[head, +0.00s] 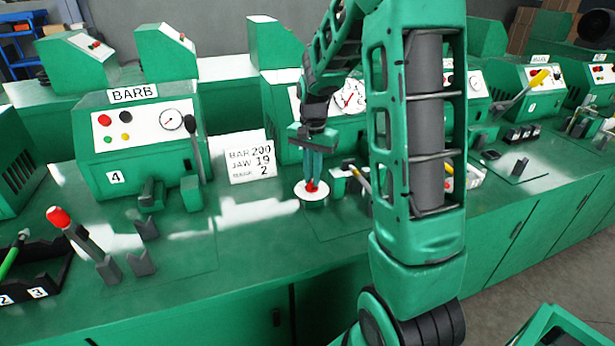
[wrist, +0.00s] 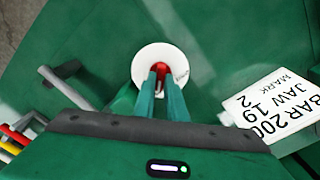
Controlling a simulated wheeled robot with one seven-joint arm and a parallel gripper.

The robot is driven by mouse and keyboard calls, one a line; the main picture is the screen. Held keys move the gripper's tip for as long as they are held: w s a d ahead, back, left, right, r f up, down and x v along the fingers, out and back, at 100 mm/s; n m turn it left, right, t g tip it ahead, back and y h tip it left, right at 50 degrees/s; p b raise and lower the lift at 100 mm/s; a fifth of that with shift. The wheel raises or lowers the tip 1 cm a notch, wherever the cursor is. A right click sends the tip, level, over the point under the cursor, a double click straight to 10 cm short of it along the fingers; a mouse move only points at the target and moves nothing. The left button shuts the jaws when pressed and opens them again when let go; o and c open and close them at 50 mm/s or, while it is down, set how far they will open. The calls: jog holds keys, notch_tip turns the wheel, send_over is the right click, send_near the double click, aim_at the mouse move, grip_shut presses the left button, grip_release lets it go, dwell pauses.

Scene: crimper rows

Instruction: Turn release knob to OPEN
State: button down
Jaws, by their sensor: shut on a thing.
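The release knob (head: 311,187) is small and red and stands on a round white dial plate (head: 300,195) on the green bench top. My gripper (head: 313,176) points down from above, its two green fingers shut on the knob. In the wrist view the red knob (wrist: 160,67) shows between the fingertips (wrist: 162,82), with the white plate (wrist: 147,56) around it. The fingers and knob cover part of the plate, and its lettering is too small to read.
A white card (head: 251,157) reading BAR 200, JAW 19, MARK 2 stands left of the knob. A green machine labelled BARB (head: 138,135) is farther left. A red-tipped lever (head: 70,228) and black rack (head: 35,268) are at the front left. Cylindrical handles (wrist: 25,138) lie near the gripper.

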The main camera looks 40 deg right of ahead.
jog(key=c, duration=1.8)
grip_release()
jog(key=shift+w+a+r, duration=0.1)
jog(key=shift+w+a, duration=0.2)
jog(key=shift+a, duration=0.05)
jog(key=shift+s+d, duration=0.1)
jog(key=shift+s, duration=0.05)
notch_tip(320, 180, up, 11)
jog(key=shift+f, duration=0.2)
